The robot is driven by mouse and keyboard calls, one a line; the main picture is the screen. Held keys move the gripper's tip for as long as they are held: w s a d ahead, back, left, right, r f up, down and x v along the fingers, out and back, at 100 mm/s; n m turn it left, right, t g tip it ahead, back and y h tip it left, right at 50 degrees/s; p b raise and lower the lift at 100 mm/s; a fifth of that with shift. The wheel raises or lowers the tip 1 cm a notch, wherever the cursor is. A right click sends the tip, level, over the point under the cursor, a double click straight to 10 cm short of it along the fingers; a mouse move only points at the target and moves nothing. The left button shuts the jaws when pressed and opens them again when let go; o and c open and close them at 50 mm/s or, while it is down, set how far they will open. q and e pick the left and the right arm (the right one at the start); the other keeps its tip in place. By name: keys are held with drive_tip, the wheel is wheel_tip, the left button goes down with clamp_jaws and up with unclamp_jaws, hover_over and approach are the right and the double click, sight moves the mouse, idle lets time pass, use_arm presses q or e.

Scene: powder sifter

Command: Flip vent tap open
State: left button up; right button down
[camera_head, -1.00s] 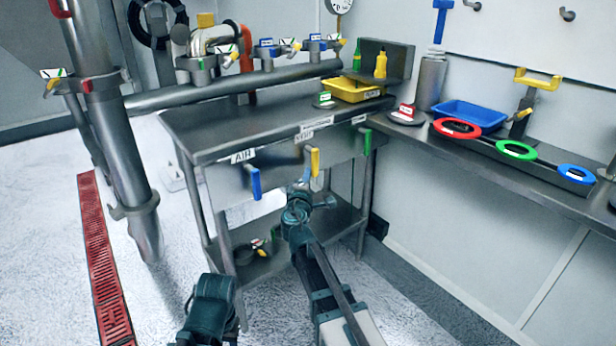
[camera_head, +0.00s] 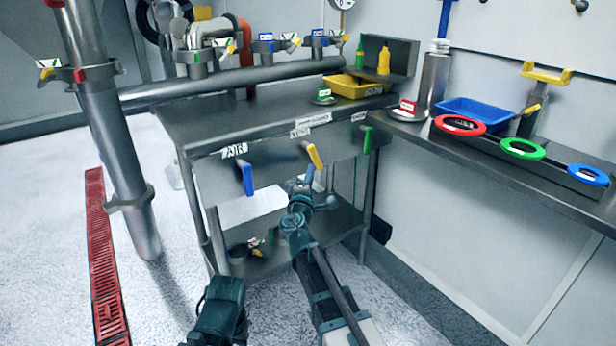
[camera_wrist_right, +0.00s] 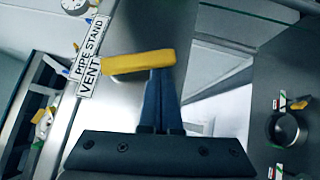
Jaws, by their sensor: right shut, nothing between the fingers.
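The vent tap's yellow lever (camera_head: 315,157) is on the front panel of the steel stand, below the labels. It slants, with its lower end to the right. In the right wrist view the yellow lever (camera_wrist_right: 138,63) lies across my fingertips, close to the VENT label (camera_wrist_right: 89,77). My right gripper (camera_head: 311,180) is just below the lever in the head view. Its blue fingers (camera_wrist_right: 164,75) are shut with nothing between them and appear to touch the lever's side. My left gripper's fingers are not visible; only a dark part of my arm shows at the bottom.
A blue lever (camera_head: 248,179) hangs left of the yellow one under the AIR label, and a green lever (camera_head: 367,140) hangs to its right. The stand's lower shelf (camera_head: 335,228) is below my gripper. A side bench (camera_head: 480,160) with coloured rings stands right.

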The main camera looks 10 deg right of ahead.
sight(319, 169)
drive_tip(key=shift+w+d+f+n+t+b, duration=0.2)
drive_tip(key=shift+d+n+t+b, duration=0.1)
drive_tip(key=shift+d+b, duration=0.15)
drive_tip(key=shift+w+d+f+n+t+b, duration=0.1)
drive_tip(key=shift+w+d+n+t+b, duration=0.15)
drive_tip(key=shift+d, duration=0.2)
drive_tip(key=shift+d+f+n+t+b, duration=0.15)
drive_tip(key=shift+d+n+t+b, duration=0.15)
drive_tip(key=shift+b, duration=0.35)
drive_tip(key=shift+w+d+n, duration=0.1)
drive_tip(key=shift+d+n, duration=0.1)
drive_tip(key=shift+n, duration=0.15)
use_arm(q)
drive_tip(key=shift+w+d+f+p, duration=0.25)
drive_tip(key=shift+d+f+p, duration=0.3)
drive_tip(key=shift+p, duration=0.85)
use_arm(e)
drive_tip(key=shift+w+d+r, duration=0.2)
drive_tip(key=shift+d+r, duration=0.4)
drive_tip(key=shift+d, duration=0.05)
drive_tip(key=shift+w+d+r, duration=0.25)
drive_tip(key=shift+d+r, duration=0.35)
drive_tip(key=shift+w+d+r, duration=0.2)
drive_tip(key=shift+d+r, duration=0.4)
drive_tip(key=shift+d, duration=0.05)
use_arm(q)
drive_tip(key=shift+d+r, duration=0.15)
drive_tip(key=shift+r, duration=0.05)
use_arm(e)
drive_tip(key=shift+d+r, duration=0.1)
